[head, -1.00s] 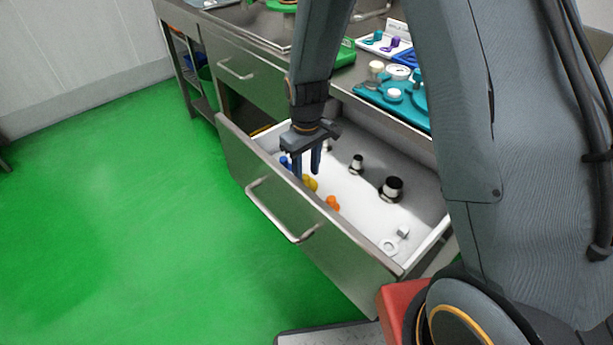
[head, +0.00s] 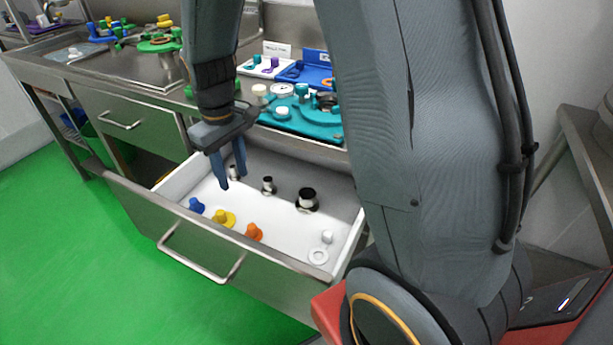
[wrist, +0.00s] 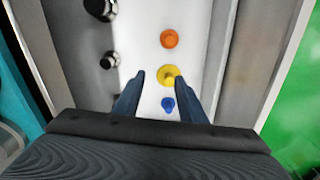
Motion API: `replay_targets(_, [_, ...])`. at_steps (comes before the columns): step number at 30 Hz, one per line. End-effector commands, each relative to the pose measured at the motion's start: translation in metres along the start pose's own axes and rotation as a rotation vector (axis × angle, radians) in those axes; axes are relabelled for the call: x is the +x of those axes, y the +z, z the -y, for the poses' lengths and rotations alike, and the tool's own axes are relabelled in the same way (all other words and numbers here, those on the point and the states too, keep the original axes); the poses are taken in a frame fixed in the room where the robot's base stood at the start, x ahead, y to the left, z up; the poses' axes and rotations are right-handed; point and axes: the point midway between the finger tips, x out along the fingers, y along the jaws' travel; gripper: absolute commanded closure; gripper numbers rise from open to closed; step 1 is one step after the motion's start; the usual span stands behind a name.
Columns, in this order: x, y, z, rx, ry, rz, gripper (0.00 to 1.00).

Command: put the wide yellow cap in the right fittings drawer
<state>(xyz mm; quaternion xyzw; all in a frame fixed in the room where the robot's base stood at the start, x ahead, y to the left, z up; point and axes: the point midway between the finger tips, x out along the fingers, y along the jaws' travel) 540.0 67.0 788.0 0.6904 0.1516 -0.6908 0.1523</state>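The wide yellow cap (head: 223,218) lies in the open right drawer (head: 285,262), between a blue cap (head: 196,205) and an orange cap (head: 254,233). It also shows in the wrist view (wrist: 169,76), with the blue cap (wrist: 167,105) and the orange cap (wrist: 169,39) in line with it. My gripper (head: 233,180) is above the drawer, its fingers pointing down. In the wrist view my gripper (wrist: 163,92) is open, with nothing between its fingers. The yellow cap shows just past the fingertips and apart from them.
Black-and-white fittings (head: 307,199) stand along the drawer's back, and a white ring (head: 318,256) lies at its right. A closed drawer (head: 135,122) is to the left. The counter above holds a teal tray (head: 300,118) and a blue tray (head: 318,72) with parts.

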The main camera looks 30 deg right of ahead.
Motion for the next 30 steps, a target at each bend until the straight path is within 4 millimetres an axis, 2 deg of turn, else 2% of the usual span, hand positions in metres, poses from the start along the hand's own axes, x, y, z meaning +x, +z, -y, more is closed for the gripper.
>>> replay_targets(1, [-0.013, 0.023, -0.014, 0.073, 0.002, -0.004, 0.63])
replay_targets(3, [-0.026, 0.056, -0.028, 0.175, 0.002, -0.005, 0.63])
replay_targets(6, [-0.041, 0.104, -0.041, 0.318, 0.002, -0.003, 0.63])
replay_targets(9, [-0.05, 0.146, -0.047, 0.444, 0.003, -0.002, 0.63])
replay_targets(13, [-0.056, 0.185, -0.048, 0.563, 0.003, 0.0, 0.63])
replay_targets(18, [-0.058, 0.207, -0.046, 0.632, 0.002, 0.002, 0.63])
replay_targets(27, [-0.058, 0.208, -0.045, 0.636, 0.002, 0.003, 0.63])
replay_targets(30, [-0.064, 0.205, -0.04, 0.617, 0.001, 0.003, 0.63])
